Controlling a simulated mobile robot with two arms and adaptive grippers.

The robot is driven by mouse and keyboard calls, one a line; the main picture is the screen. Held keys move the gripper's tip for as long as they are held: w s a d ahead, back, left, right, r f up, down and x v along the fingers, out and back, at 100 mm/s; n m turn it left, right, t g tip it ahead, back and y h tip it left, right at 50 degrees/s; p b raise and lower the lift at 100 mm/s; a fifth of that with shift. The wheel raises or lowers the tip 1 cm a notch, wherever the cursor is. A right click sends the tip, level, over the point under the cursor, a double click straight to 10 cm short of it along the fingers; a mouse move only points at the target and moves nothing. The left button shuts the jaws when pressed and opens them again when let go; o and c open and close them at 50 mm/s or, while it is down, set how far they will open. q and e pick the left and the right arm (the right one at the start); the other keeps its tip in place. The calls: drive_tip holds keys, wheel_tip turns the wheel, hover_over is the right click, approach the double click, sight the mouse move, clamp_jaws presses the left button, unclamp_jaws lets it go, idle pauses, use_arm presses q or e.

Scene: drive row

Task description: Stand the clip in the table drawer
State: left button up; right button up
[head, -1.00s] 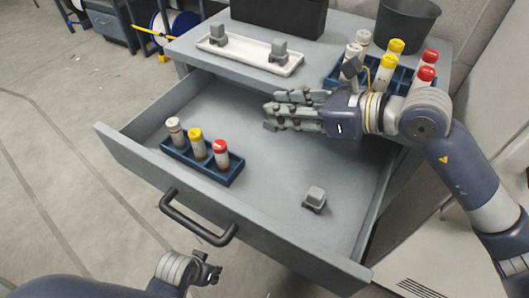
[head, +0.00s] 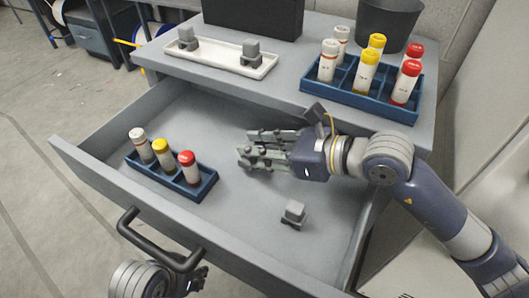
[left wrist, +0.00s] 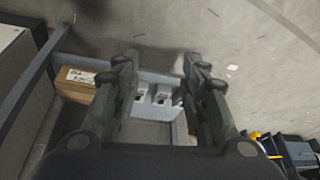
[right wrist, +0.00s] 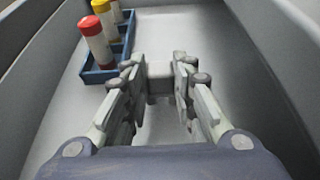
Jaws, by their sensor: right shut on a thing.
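My right gripper (head: 245,155) is over the inside of the open table drawer (head: 100,168). My left gripper (head: 197,278) is low outside the drawer front, near the black handle (head: 160,245). In the left wrist view its fingers (left wrist: 163,60) are apart with nothing gripped.
A blue rack (head: 202,190) with white, yellow and red-capped tubes stands at the drawer's left. On the table top are a white tray (head: 216,58) with two grey clips, a blue tube rack (head: 345,101), a black box (head: 252,14) and a dark bin (head: 388,24).

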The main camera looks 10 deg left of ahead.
drive_tip(key=shift+f, duration=0.65)
use_arm(q)
drive_tip(key=w, duration=0.1)
drive_tip(key=w+d+t, duration=0.1)
drive_tip(key=shift+w, duration=0.3)
use_arm(e)
drive_tip(key=shift+f+b, duration=0.15)
drive_tip(key=shift+b, duration=0.2)
use_arm(q)
drive_tip(key=shift+w+d+r+t, duration=0.1)
drive_tip(key=shift+w+r+t, duration=0.1)
drive_tip(key=shift+w, duration=0.2)
drive_tip(key=shift+w+d+r+t, duration=0.1)
drive_tip(key=shift+w+t, duration=0.1)
drive_tip(key=shift+w, duration=0.2)
use_arm(e)
drive_tip(key=o, duration=1.1)
drive_tip(key=shift+c, duration=0.2)
drive_tip(key=shift+r, duration=0.25)
use_arm(q)
drive_tip(key=s, duration=0.1)
drive_tip(key=s+a+f+g, duration=0.1)
drive_tip(key=s, duration=0.1)
drive_tip(key=s+g, duration=0.1)
drive_tip(key=shift+s+a+f+p, duration=0.15)
drive_tip(key=shift+s+p, duration=0.2)
drive_tip(key=shift+p, duration=0.05)
use_arm(e)
drive_tip(key=v, duration=0.7)
drive_tip(key=shift+s+d, duration=0.2)
